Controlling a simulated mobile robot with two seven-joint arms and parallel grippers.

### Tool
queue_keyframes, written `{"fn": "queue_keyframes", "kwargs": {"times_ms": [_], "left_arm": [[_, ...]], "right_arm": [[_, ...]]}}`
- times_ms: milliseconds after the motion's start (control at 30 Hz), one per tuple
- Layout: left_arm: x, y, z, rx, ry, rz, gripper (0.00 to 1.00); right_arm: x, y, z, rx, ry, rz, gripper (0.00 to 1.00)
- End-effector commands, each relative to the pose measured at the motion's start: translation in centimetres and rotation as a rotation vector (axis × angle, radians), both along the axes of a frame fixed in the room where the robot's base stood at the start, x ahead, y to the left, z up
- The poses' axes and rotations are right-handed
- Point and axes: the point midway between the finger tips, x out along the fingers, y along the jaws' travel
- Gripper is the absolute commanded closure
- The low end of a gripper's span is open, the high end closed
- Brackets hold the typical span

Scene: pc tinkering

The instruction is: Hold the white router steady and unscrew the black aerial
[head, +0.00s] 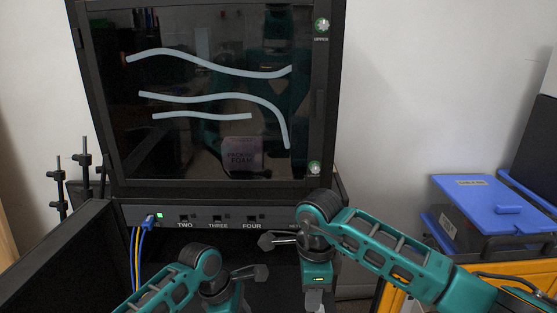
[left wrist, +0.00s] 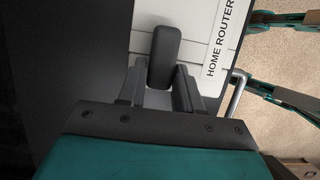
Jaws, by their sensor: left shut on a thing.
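The white router (left wrist: 195,47), labelled HOME ROUTER, shows at the top of the left wrist view. The black aerial (left wrist: 166,45) is a rounded dark piece at its near edge. My left gripper (left wrist: 161,80) has its two fingers on either side of the aerial's lower end and is shut on it. In the head view the left hand runs off the bottom edge. My right gripper (head: 315,299) points down at the bottom edge of the head view, its fingers cut off. The router and aerial cannot be made out in the head view.
A dark cabinet with a glass front (head: 205,95) stands ahead, above a port strip (head: 235,217) with a blue cable plugged in at left. A blue box (head: 488,208) sits at right above a yellow-orange unit (head: 478,263). A bent grey rod (left wrist: 236,93) is right of my left gripper.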

Motion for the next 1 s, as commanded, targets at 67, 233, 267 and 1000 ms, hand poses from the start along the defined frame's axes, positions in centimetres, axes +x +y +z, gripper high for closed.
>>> {"fn": "queue_keyframes", "kwargs": {"times_ms": [67, 233, 267, 1000], "left_arm": [[-0.1, 0.0, -0.1, 0.001, 0.003, 0.0, 1.0], [-0.1, 0.0, -0.1, 0.001, 0.003, 0.0, 1.0], [-0.1, 0.0, -0.1, 0.001, 0.003, 0.0, 1.0], [-0.1, 0.0, -0.1, 0.001, 0.002, 0.0, 1.0]], "right_arm": [[0.0, 0.0, -0.5, -0.002, 0.002, 0.0, 0.67], [0.0, 0.0, -1.3, -0.001, 0.001, 0.0, 0.67], [0.0, 0.0, -1.5, -0.001, 0.002, 0.0, 0.67], [0.0, 0.0, -3.0, 0.0, 0.001, 0.001, 0.8]]}}
